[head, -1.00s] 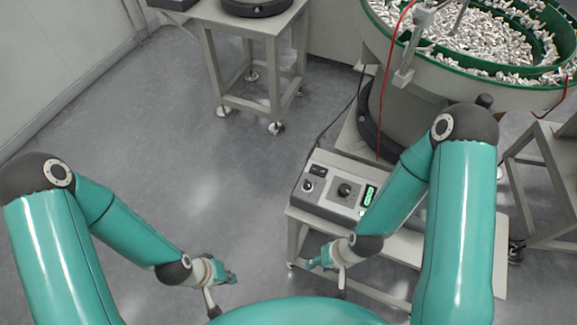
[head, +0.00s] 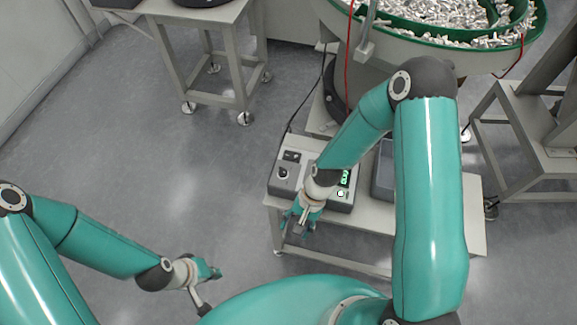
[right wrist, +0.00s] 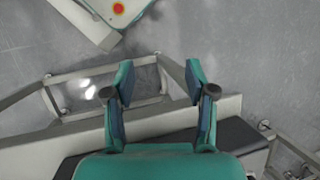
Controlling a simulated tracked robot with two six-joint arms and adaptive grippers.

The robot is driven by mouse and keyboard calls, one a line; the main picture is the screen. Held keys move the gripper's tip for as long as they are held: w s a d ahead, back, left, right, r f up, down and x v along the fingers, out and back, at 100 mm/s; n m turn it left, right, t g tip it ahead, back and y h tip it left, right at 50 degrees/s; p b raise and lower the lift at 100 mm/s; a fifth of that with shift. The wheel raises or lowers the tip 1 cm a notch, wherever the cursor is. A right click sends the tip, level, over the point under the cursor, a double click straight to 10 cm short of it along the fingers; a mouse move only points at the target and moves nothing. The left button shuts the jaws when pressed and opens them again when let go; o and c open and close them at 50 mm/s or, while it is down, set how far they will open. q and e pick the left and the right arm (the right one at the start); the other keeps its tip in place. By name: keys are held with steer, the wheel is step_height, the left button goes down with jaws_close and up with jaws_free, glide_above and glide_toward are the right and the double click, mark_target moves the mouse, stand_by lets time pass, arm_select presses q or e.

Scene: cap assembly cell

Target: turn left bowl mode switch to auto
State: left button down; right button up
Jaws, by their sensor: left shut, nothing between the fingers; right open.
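The control box (head: 318,206) stands on a low light-coloured table in the head view. A small black rocker (head: 291,156) and a small round knob (head: 283,173) show on its left part. A green display (head: 345,177) shows on its right. My right wrist covers the middle of its panel, including the larger dial. No labels can be read, so I cannot tell the mode setting. My right gripper (head: 297,226) is at the box's front edge; its fingers are open and empty in the right wrist view (right wrist: 158,82). My left gripper (head: 208,272) is shut and empty, low over the floor, away from the box.
A bowl feeder with a green rim (head: 440,38) full of small parts stands behind the box. Another stand (head: 203,97) is at the back left. A red button (right wrist: 119,8) shows in the right wrist view.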

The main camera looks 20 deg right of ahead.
steer(key=w+d+r+m+g, duration=0.2)
steer(key=w+r+m, duration=0.2)
steer(key=r, duration=0.1)
steer(key=m+t+b, duration=0.2)
steer(key=m+t, duration=0.1)
steer(key=m, duration=0.1)
glide_toward(283, 170)
steer(key=x, duration=0.9)
steer(key=shift+f, duration=0.1)
